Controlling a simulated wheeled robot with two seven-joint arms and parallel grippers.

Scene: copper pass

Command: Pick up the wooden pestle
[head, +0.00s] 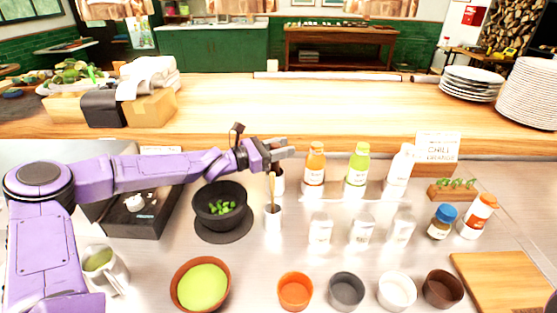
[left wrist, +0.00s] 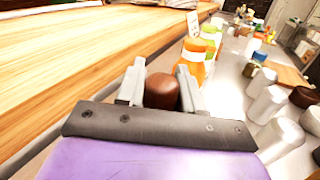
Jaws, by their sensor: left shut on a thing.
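The wooden pestle (left wrist: 162,91) shows in the left wrist view as a rounded dark brown end between two grey fingers. My left gripper (left wrist: 160,85) is shut on it. In the head view my left gripper (head: 281,150) is above the counter, right of the dark bowl. My right gripper is not in view.
A dark bowl with green leaves (head: 220,207) stands left of the holder. Orange (head: 315,165) and green (head: 357,165) bottles stand to its right, with white jars in front of them. Small bowls (head: 295,291) line the front. A wooden ledge (head: 300,108) runs behind.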

